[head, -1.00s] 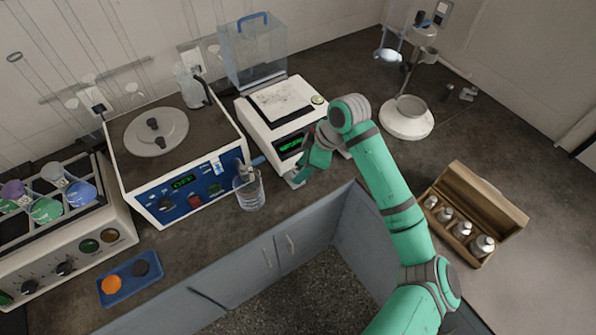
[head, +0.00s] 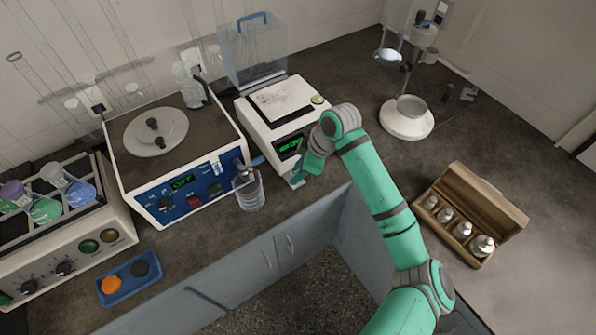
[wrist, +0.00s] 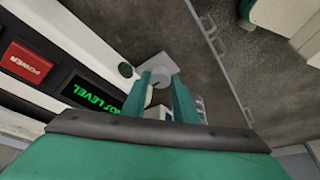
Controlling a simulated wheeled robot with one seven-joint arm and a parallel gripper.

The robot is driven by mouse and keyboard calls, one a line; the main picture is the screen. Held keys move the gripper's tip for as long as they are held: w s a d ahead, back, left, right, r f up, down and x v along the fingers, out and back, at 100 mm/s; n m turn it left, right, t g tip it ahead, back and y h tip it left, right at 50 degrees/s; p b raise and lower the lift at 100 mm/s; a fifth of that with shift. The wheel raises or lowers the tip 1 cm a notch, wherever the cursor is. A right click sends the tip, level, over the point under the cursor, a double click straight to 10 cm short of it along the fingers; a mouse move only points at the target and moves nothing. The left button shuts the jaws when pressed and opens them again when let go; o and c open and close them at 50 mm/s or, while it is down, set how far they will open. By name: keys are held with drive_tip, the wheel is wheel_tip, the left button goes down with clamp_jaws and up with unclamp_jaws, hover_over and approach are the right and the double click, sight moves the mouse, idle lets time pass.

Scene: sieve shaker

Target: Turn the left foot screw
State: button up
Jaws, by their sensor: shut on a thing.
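The white balance (head: 262,128) stands on the dark bench, with a weighing plate on top and a green lit display at its front. In the wrist view the display (wrist: 91,97) seems to read NOT LEVEL, beside a red POWER button (wrist: 25,62). My gripper (head: 296,180) is low at the balance's front left corner. The fingers hide part of the screw.
A glass beaker (head: 249,190) stands close to the left of my gripper. A blue-fronted device (head: 185,192) is further left. An open wooden box of weights (head: 470,215) lies to the right. The bench's front edge is just below my gripper.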

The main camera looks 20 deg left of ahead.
drive_tip(key=m+t, duration=0.1)
drive_tip(key=m, duration=0.1)
drive_tip(key=shift+s+a+m, duration=0.1)
drive_tip(key=shift+m, duration=0.8)
drive_tip(key=o, duration=1)
drive_tip(key=shift+r, duration=0.15)
drive_tip(key=v, duration=1)
drive_tip(key=shift+s+d+r, duration=0.25)
drive_tip(key=shift+d, duration=0.05)
